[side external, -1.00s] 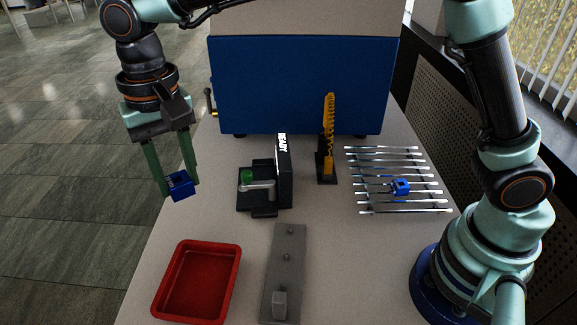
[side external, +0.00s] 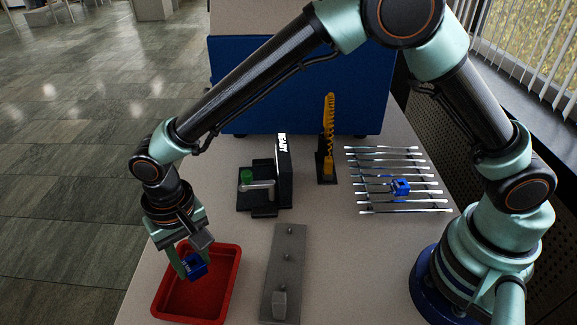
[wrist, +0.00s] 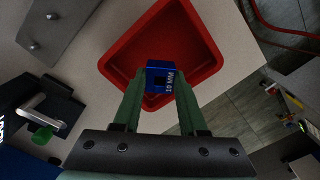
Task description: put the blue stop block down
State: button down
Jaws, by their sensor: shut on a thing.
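The blue stop block (side external: 195,266) is held between the green fingers of my gripper (side external: 188,266). In the wrist view the block (wrist: 160,78) sits between the fingertips (wrist: 158,90), with "10 MM" printed on its face. My gripper is shut on it. The red tray (side external: 233,285) lies below; block and fingertips are over its back left part in the side view. The tray (wrist: 205,35) also shows behind the block in the wrist view. I cannot tell whether the block touches the tray floor.
A grey plate with pegs (side external: 285,265) lies right of the tray. A black device with a green button (side external: 262,190), a yellow-and-black stand (side external: 327,150) and a rod rack (side external: 390,195) with another blue block (side external: 401,186) stand behind. The tray's front right is empty.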

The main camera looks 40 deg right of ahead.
aim_at(202, 285)
jog(key=shift+f, duration=2.35)
jog(key=shift+f, duration=0.15)
jog(key=shift+c, duration=2.3)
grip_release()
